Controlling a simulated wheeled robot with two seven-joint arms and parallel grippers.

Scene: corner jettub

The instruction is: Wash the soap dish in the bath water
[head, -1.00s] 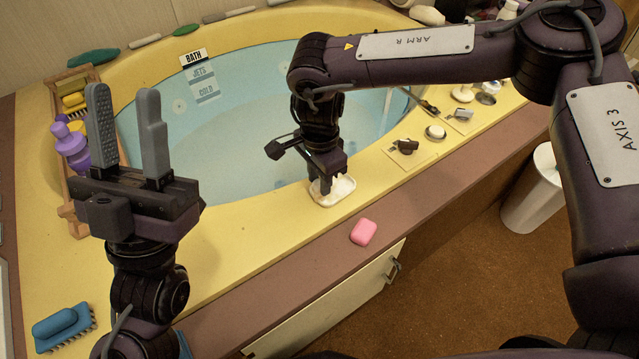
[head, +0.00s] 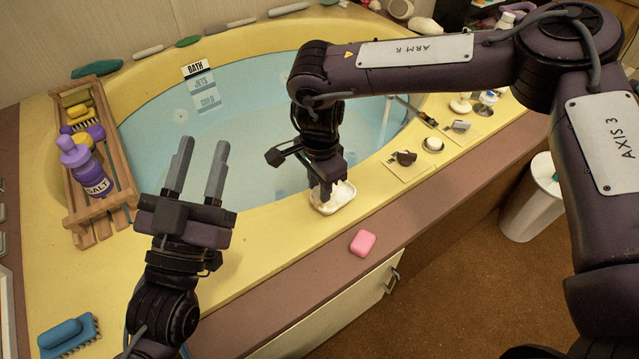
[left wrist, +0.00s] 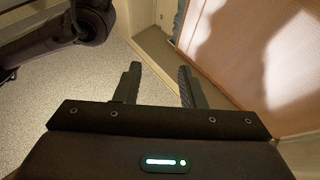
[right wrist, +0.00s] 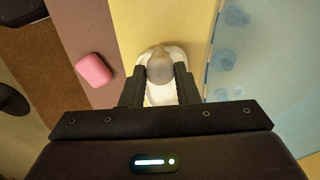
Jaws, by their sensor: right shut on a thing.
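The white soap dish (head: 346,196) rests on the yellow tub rim, beside the water. My right gripper (head: 326,194) points down over it. In the right wrist view its fingers (right wrist: 160,80) close on a pale rounded part standing up in the dish (right wrist: 161,97); I cannot tell whether this part belongs to the dish. The bath water (head: 250,125) lies just behind the dish and also shows in the right wrist view (right wrist: 270,70). My left gripper (head: 203,168) is open and empty, fingers pointing up, over the rim left of the dish. The left wrist view also shows its parted fingers (left wrist: 158,88).
A pink soap (head: 362,242) lies on the brown ledge in front of the dish. A wooden rack (head: 122,172) holds a purple salt bottle (head: 88,168) and brushes. A blue brush (head: 66,334) lies at front left. Small fittings, including a dark one (head: 404,158), sit right of the dish.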

